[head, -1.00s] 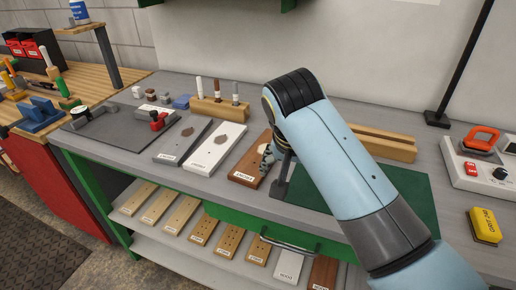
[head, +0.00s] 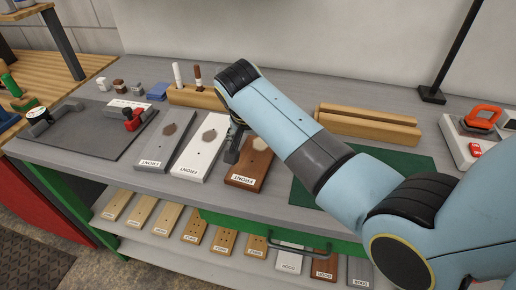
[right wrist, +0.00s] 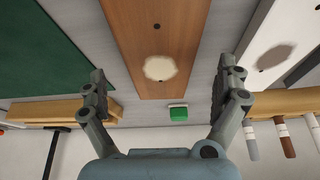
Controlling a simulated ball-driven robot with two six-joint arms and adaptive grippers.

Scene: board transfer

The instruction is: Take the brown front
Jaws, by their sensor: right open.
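The brown front (head: 242,180) is a flat brown board with a pale round patch and a white label reading FRONT. It lies on the grey bench, and my right arm covers part of it in the head view. My right gripper (head: 233,148) is over its left side there, open and empty. In the right wrist view the brown front (right wrist: 165,25) runs between the two spread fingers (right wrist: 167,82), with its pale patch facing the camera. No contact shows. My left gripper is not in view.
A white front (head: 196,160) and a grey front (head: 160,145) lie left of the brown one. A green mat (head: 405,165) lies to its right. Behind are a marker rack (head: 205,98) and a long wooden block (head: 365,123). A small green block (right wrist: 178,113) sits beyond the board's end.

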